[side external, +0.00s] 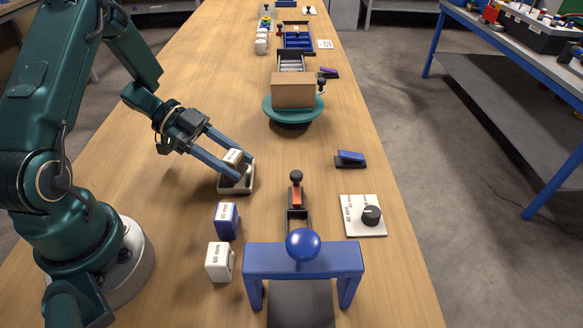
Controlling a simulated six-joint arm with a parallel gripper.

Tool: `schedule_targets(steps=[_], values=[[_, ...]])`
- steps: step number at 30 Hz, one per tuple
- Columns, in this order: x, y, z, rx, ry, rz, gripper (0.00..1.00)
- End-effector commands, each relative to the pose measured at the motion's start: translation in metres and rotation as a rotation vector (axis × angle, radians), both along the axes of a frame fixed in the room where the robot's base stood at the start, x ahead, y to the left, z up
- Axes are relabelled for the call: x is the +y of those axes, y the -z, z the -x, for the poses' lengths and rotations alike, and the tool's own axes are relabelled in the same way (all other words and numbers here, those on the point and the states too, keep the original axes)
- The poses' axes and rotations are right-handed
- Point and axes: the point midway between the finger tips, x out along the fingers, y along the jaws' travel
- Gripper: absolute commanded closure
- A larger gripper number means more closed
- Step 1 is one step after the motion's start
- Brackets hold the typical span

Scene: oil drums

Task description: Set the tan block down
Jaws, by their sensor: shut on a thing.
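My gripper (241,170) reaches down to the right from my arm and is shut on the tan block (233,156). The block has a pale labelled face and is partly hidden by the fingers. The fingertips are over or inside the tray. I cannot tell whether the block touches the tray floor.
A blue block (227,220) and a white block (219,262) marked 60 mm stand in front of the tray. A cardboard box (293,90) sits on a green turntable (291,112) behind.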

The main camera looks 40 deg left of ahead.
Motion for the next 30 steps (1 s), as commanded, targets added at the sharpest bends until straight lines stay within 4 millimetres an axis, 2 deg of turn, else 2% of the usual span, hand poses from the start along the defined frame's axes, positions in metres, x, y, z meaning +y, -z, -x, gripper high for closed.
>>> schedule_targets(steps=[3, 14, 15, 16, 17, 29, 30], values=[[0.0, 0.006, 0.0001, 0.001, 0.0, 0.0, 1.0], [0.0002, 0.0092, 0.0001, 0.0, 0.0, 0.001, 1.0], [0.0002, 0.0091, 0.0001, 0.0, -0.001, 0.0, 0.39], [0.0002, 0.009, 0.0, 0.0, -0.001, 0.0, 0.28], [0.0003, 0.0089, 0.0, 0.0, -0.001, 0.0, 0.21], [0.0004, 0.0047, -0.0001, -0.002, -0.001, -0.001, 0.21], [0.0049, 0.003, 0.001, -0.003, -0.004, -0.001, 0.21]])
